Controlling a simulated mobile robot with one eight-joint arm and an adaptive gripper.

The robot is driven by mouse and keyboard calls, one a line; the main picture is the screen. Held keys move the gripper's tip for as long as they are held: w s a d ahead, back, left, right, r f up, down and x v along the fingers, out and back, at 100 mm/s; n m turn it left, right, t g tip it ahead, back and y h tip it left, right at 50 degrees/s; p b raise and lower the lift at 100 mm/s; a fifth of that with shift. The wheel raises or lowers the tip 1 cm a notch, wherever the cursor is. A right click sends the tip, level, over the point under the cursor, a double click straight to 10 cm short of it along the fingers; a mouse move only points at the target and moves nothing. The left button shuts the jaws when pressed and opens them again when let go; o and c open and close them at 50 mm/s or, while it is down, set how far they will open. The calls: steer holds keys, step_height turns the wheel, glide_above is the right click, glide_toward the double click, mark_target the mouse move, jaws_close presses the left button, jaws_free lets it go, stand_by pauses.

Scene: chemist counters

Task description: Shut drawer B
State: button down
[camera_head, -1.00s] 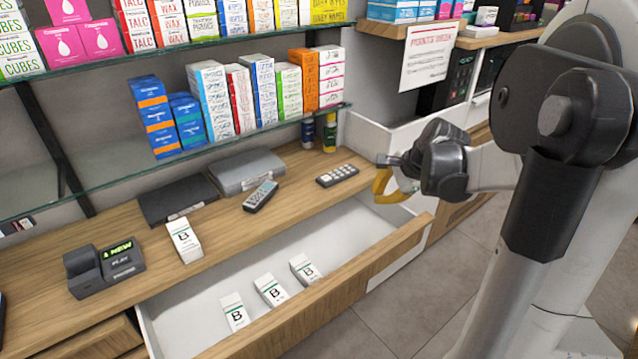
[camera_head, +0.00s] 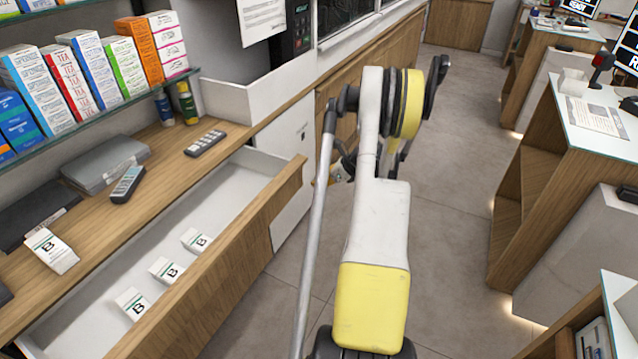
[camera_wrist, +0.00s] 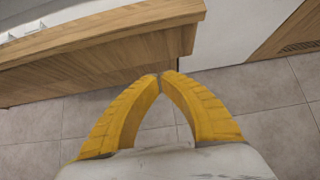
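The open drawer (camera_head: 215,262) sticks out from the wooden counter, with several white boxes marked B (camera_head: 165,270) lying inside. Its wooden front panel also shows in the wrist view (camera_wrist: 110,45), at the upper left. My gripper (camera_wrist: 166,75) has yellow fingers whose tips meet, with nothing between them. The fingertips are beside the right end of the drawer front in the wrist view; I cannot tell whether they touch it. In the head view my gripper is mostly hidden behind my arm, beyond the drawer's right end.
Another box marked B (camera_head: 50,250), a remote (camera_head: 127,184), a keypad (camera_head: 205,143) and a grey case (camera_head: 105,163) are on the counter top. A glass shelf of boxes hangs above. Open tiled floor (camera_head: 450,190) lies between this counter and wooden counters (camera_head: 560,170) at the right.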

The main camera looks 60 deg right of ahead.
mark_target(292, 186)
steer(key=w+f+b, duration=0.1)
steer(key=w, duration=0.1)
steer(key=w+f+b, duration=0.1)
steer(key=w, duration=0.2)
steer(key=w+f+b, duration=0.1)
steer(key=w+f, duration=0.1)
steer(key=shift+w+a, duration=0.15)
steer(key=shift+w+r, duration=0.15)
steer(key=shift+w, duration=0.15)
